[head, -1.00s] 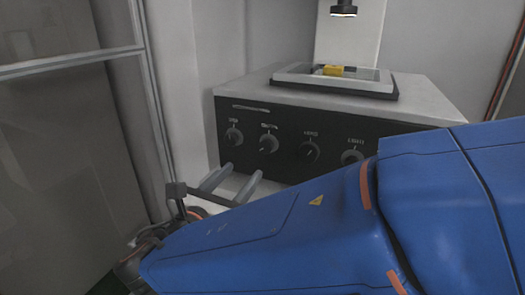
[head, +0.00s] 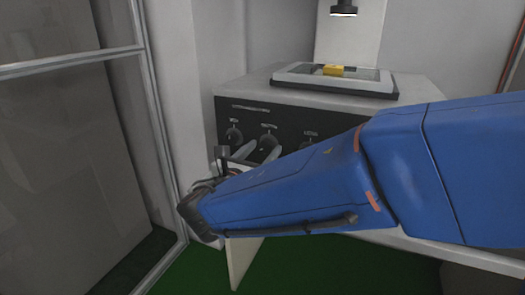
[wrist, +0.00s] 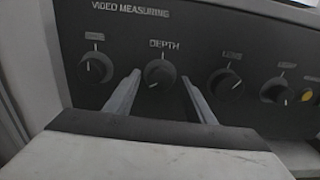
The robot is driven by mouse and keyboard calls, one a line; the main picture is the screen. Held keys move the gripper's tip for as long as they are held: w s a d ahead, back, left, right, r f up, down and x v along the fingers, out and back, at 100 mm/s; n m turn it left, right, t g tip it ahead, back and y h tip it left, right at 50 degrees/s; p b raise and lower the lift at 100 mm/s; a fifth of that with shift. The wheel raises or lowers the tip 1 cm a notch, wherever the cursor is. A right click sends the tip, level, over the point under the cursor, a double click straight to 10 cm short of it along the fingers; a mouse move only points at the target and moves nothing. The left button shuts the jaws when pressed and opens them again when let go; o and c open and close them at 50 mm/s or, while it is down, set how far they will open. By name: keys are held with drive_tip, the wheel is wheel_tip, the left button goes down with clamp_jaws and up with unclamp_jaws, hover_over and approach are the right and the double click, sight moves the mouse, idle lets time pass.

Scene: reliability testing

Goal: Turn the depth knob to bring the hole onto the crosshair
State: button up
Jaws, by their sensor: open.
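The depth knob (wrist: 159,73) is a round black dial with a white pointer line, under the label "DEPTH" on the dark panel of the video measuring machine (wrist: 190,45). In the wrist view it shows between the tips of my gripper (wrist: 160,78), which is open and empty. The fingers point at the panel, one on each side of the knob; I cannot tell whether they touch it. In the head view my gripper (head: 258,153) is just in front of the depth knob (head: 268,141). No hole or crosshair can be made out.
An orange button (wrist: 306,95) is at far right. A yellow part (head: 333,71) lies on the stage above. A glass-panelled frame (head: 150,110) stands left.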

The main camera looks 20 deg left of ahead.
drive_tip(key=shift+w, duration=0.1)
drive_tip(key=c, duration=1.1)
drive_tip(key=shift+o, duration=0.2)
drive_tip(key=shift+m, duration=0.3)
